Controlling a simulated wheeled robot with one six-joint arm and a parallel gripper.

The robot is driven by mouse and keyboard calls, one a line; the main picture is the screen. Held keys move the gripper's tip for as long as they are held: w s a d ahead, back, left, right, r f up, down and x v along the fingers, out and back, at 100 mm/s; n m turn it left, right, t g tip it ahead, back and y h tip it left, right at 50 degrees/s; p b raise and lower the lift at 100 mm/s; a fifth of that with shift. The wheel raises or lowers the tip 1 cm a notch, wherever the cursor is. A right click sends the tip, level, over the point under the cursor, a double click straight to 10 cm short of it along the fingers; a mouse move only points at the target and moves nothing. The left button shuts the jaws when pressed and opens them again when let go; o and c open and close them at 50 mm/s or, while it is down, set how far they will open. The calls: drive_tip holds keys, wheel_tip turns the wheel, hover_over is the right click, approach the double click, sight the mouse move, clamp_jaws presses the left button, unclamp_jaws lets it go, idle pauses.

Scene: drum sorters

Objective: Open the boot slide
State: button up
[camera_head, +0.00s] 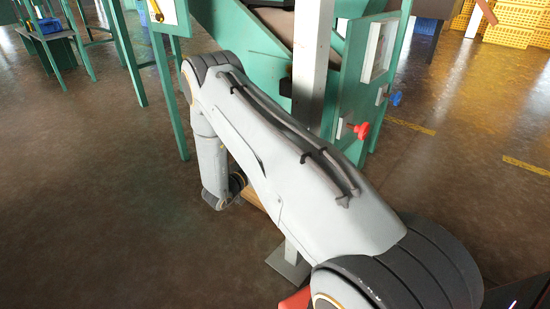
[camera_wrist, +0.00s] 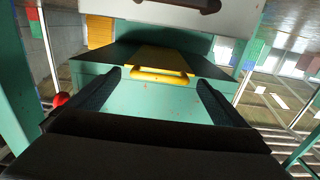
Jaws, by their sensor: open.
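My gripper (camera_wrist: 158,82) is open in the wrist view, with one dark finger at the left and one at the right. A yellow slide plate with a raised yellow bar handle (camera_wrist: 160,76) lies ahead, roughly centred between the fingertips, on a green housing (camera_wrist: 150,100). It looks like the boot slide, though no label shows. Whether the fingertips touch the handle, I cannot tell. In the head view my own arm hides the gripper and the handle.
A green machine frame (camera_head: 352,85) with a white post (camera_head: 310,60) stands beside my arm. A red knob (camera_head: 361,130) and a blue knob (camera_head: 394,98) stick out from it. A white slotted panel (camera_wrist: 190,14) is above the handle.

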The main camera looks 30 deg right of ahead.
drive_tip(key=shift+b+x, duration=0.65)
drive_tip(key=shift+x, duration=1.2)
